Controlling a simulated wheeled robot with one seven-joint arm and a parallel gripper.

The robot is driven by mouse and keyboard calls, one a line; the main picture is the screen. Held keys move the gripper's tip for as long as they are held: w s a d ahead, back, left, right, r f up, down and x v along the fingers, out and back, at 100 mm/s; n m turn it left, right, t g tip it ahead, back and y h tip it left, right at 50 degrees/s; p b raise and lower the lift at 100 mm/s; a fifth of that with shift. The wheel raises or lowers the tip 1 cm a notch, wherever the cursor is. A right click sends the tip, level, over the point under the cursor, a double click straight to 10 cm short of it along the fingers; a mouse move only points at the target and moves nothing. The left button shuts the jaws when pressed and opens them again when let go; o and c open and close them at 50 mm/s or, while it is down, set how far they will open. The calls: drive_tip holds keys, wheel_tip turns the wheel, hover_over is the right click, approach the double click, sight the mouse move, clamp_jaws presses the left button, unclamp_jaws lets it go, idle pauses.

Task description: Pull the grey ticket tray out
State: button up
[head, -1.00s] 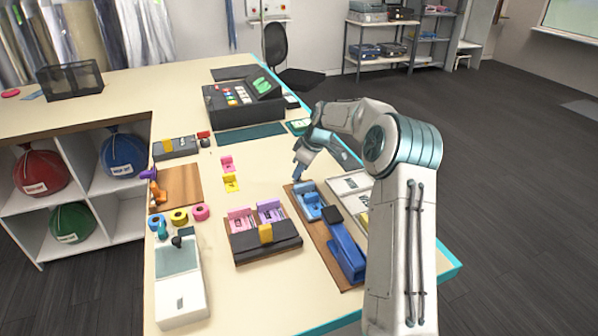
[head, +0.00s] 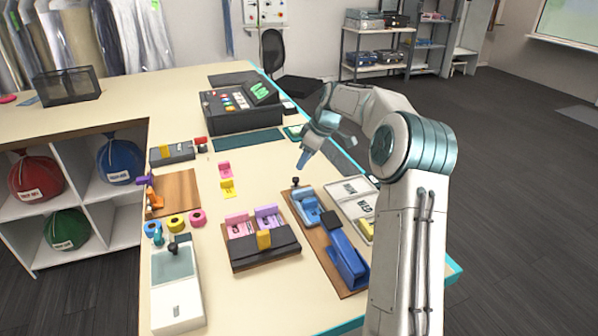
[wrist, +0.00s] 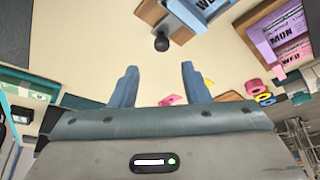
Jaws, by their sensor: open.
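No single thing is clearly marked as the grey ticket tray. A dark grey tray (head: 262,256) holding pink and lilac ticket blocks and a yellow piece lies on the counter's near middle. A pale grey tray (head: 345,190) with labelled compartments lies at the right, partly behind my arm. Between them, a wooden board (head: 322,250) carries a blue ticket block (head: 304,205), with a black knob (head: 295,181) at its far end. My gripper (head: 302,165) is open and empty above the counter beyond the knob. The wrist view shows its blue fingers apart (wrist: 160,82), the knob (wrist: 161,43) ahead of them.
A blue stapler-like tool (head: 347,262) sits on the board's near end. A black cash register (head: 242,108) stands farther back. A dark grey box (head: 172,152), tape rolls (head: 176,222) and a white scale-like device (head: 177,295) are at the left.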

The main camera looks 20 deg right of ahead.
drive_tip(key=v, duration=0.6)
drive_tip(key=shift+r, duration=0.35)
drive_tip(key=shift+s+a+f, duration=0.1)
